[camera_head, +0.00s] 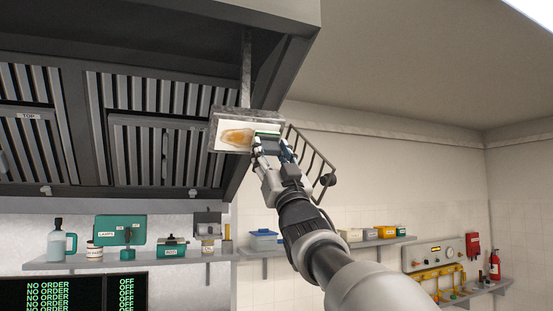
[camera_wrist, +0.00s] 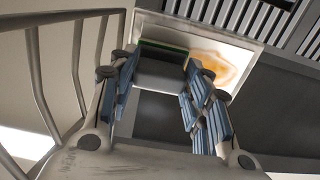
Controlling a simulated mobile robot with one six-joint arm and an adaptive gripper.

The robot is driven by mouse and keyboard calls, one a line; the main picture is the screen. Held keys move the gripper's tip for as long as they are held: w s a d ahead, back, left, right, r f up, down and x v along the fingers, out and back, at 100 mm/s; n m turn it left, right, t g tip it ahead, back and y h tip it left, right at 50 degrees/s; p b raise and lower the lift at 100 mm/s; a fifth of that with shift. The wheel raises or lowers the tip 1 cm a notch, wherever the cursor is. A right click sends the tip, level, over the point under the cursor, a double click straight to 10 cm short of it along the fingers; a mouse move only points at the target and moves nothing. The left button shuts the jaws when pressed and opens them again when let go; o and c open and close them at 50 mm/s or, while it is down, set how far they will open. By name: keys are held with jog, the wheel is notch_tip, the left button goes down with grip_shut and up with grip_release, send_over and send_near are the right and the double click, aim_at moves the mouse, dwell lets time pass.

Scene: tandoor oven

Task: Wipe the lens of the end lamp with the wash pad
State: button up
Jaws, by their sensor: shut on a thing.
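The end lamp (camera_head: 216,144) is a pale square housing under the hood's right end. Its white lens (camera_head: 222,134) carries an amber-brown stain, which also shows in the wrist view (camera_wrist: 225,62). My gripper (camera_head: 273,147) is shut on the wash pad (camera_wrist: 160,72), a dark grey block with a green face. The green face (camera_head: 267,133) is turned up to the lens, at its right part beside the stain. I cannot tell whether it touches the lens. The pad and my fingers hide that part of the lens.
A wire guard (camera_head: 310,160) hangs open just right of the lamp, close to my gripper; it fills the left of the wrist view (camera_wrist: 75,65). Hood filters (camera_head: 150,150) lie left. Below, a wall shelf (camera_head: 75,264) holds a jug, boxes and tins. Free air lies right of the arm.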

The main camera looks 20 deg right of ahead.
jog(key=shift+a+r+b, duration=0.15)
jog(key=shift+a+b, duration=0.9)
jog(key=shift+a, duration=2.15)
jog(key=shift+a+b, duration=0.7)
jog(key=shift+a, duration=1.4)
jog(key=shift+d, duration=0.1)
jog(key=b+v, duration=0.6)
jog(key=b, duration=0.1)
